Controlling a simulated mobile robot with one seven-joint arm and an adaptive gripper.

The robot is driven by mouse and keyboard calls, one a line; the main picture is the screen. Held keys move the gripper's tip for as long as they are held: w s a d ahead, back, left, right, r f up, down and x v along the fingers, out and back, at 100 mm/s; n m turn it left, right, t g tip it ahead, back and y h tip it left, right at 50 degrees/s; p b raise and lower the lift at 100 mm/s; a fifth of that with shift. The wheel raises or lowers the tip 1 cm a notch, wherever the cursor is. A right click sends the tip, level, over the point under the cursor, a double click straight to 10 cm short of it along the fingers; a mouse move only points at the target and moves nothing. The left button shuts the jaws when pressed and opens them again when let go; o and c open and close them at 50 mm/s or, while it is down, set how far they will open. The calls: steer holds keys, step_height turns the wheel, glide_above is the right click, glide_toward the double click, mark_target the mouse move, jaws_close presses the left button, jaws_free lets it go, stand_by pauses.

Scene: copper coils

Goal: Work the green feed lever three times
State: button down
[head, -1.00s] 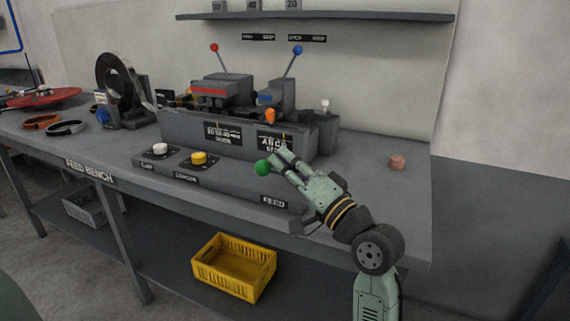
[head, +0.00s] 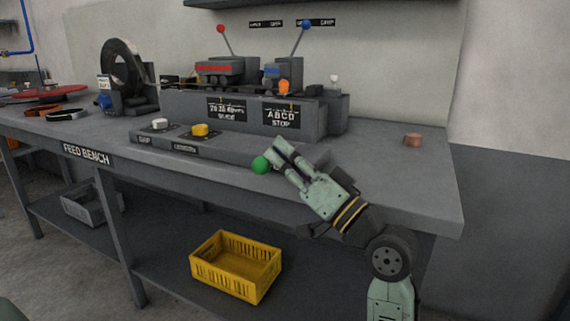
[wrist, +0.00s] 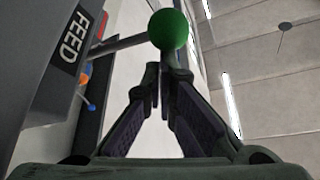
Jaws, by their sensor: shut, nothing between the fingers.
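The feed lever's green ball knob (head: 261,165) shows at the front of the bench, just left of my fingertips. In the wrist view the green knob (wrist: 170,30) sits just beyond the fingertips, on a grey rod (wrist: 118,47) that reaches out from the panel marked FEED (wrist: 74,41). My gripper (head: 279,148) is shut and empty, with its fingertips beside the knob. In the wrist view the fingertips (wrist: 163,75) meet just below the knob. I cannot tell whether they touch it. In the head view my gripper hides the lever's rod and the FEED label.
A white knob (head: 159,124) and a yellow knob (head: 199,130) sit on the panel left of the lever. Red (head: 221,29) and blue (head: 307,24) levers stand behind. A copper block (head: 412,140) lies on the clear right of the bench. A yellow crate (head: 237,263) is below.

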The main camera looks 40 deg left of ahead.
steer(key=shift+s+f+b, duration=0.15)
steer(key=shift+f+b, duration=0.25)
steer(key=shift+f, duration=0.2)
